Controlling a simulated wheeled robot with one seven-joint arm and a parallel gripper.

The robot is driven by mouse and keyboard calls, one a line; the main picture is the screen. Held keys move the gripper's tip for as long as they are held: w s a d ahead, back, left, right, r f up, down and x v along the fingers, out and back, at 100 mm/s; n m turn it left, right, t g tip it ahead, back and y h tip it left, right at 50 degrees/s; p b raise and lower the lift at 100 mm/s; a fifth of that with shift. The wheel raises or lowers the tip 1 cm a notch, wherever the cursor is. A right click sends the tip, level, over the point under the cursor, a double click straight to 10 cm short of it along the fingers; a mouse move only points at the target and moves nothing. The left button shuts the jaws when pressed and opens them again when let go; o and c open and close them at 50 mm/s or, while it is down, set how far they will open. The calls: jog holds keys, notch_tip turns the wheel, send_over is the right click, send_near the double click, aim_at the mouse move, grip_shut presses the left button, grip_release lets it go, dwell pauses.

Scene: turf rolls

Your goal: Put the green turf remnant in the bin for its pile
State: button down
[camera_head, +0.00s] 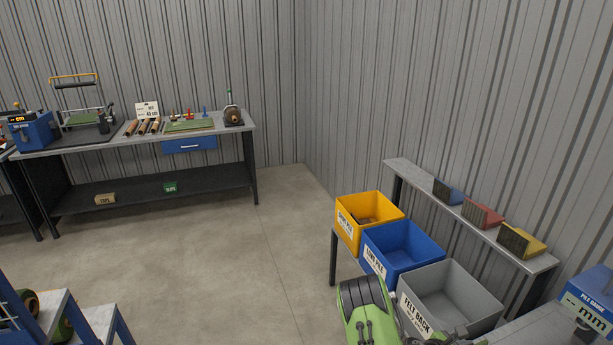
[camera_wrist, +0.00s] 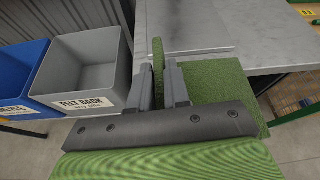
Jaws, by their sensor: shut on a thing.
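In the wrist view my gripper (camera_wrist: 160,88) is shut on a thin upright green turf piece (camera_wrist: 158,62), seen nearly edge-on. A wider green textured patch (camera_wrist: 222,82) shows right of the fingers at the grey bench edge; I cannot tell if it is the same piece. The grey bin (camera_head: 450,292), labelled FELT BACK, is left of the gripper in the wrist view (camera_wrist: 82,68). Left of it stand a blue bin (camera_head: 402,248) and a yellow bin (camera_head: 370,214), both with PILE labels only partly readable. In the head view the turf is not visible.
A blue pile gauge (camera_head: 590,302) with an mm display stands on the grey bench (camera_head: 540,322) at right. A shelf (camera_head: 405,174) behind the bins carries blue, red and yellow sample blocks. A workbench (camera_head: 90,148) stands at the far wall. The floor (camera_head: 220,250) between is clear.

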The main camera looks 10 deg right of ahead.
jog(key=w+a+r+n+t, duration=0.1)
jog(key=w+a+r, duration=0.15)
jog(key=a, duration=0.35)
jog(key=w+a+r+n+t+y, duration=0.1)
jog(key=w+a+t, duration=0.1)
jog(key=w+a, duration=0.35)
jog(key=w+a+r+n+t, duration=0.1)
jog(key=a+r+n, duration=0.1)
jog(key=a, duration=0.6)
jog(key=a+r+n+t+y, duration=0.1)
jog(key=a+r, duration=0.1)
jog(key=a, duration=0.6)
jog(key=s+a+r+n+t, duration=0.1)
jog(key=a+r+n+t, duration=0.1)
jog(key=a, duration=0.7)
jog(key=shift+s+a+r+t+y, duration=0.15)
jog(key=shift+s+r+t+y, duration=0.15)
jog(key=shift+y, duration=0.1)
jog(key=shift+f, duration=0.1)
